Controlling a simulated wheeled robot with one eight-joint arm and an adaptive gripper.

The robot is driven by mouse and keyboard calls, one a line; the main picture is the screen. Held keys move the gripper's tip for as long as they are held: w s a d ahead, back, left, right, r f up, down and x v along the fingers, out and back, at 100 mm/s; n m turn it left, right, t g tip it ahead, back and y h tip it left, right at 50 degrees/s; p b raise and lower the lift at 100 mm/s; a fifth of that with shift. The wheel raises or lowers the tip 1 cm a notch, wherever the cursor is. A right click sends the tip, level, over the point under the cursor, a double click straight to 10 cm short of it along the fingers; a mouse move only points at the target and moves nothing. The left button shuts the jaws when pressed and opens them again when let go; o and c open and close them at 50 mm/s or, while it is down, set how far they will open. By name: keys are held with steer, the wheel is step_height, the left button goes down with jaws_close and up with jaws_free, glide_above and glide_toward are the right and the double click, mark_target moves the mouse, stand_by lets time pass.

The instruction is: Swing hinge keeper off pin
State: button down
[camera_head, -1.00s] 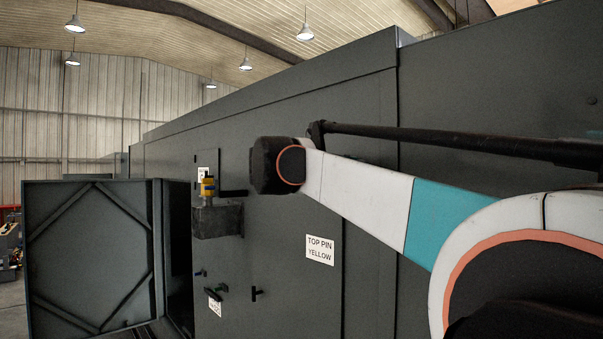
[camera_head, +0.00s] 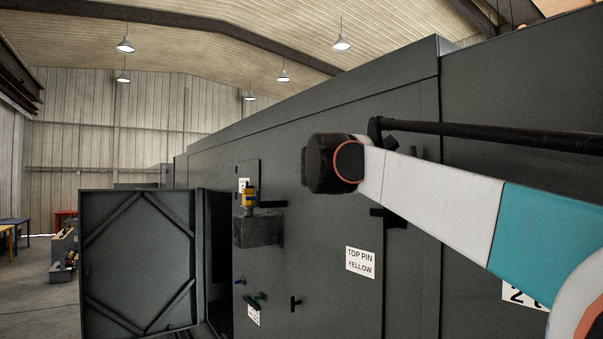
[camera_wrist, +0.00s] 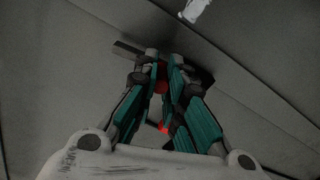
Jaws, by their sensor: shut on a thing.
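In the wrist view my gripper (camera_wrist: 163,62) has its teal fingers closed together at the panel. It is shut on a small red piece (camera_wrist: 162,76), which I take to be the hinge keeper; the fingers hide most of it. A dark bar (camera_wrist: 127,48) shows behind the fingertips on both sides. In the head view my gripper cannot be made out behind my arm. A yellow-topped pin (camera_head: 250,197) stands upright on a dark block (camera_head: 257,230) on the cabinet front. Whether the keeper is on its pin cannot be seen.
A sign reading TOP PIN YELLOW (camera_head: 360,262) is on the dark cabinet. An open braced door (camera_head: 137,262) stands at left. The floor at far left (camera_head: 45,300) is largely clear.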

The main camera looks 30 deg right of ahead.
steer(key=shift+s+m, duration=0.3)
steer(key=shift+m, duration=0.4)
steer(key=c, duration=1.6)
jaws_free()
steer(key=shift+s, duration=0.1)
steer(key=shift+a, duration=0.35)
steer(key=s+a, duration=0.1)
steer(key=a, duration=1)
steer(key=shift+a, duration=0.15)
steer(key=shift+f, duration=0.1)
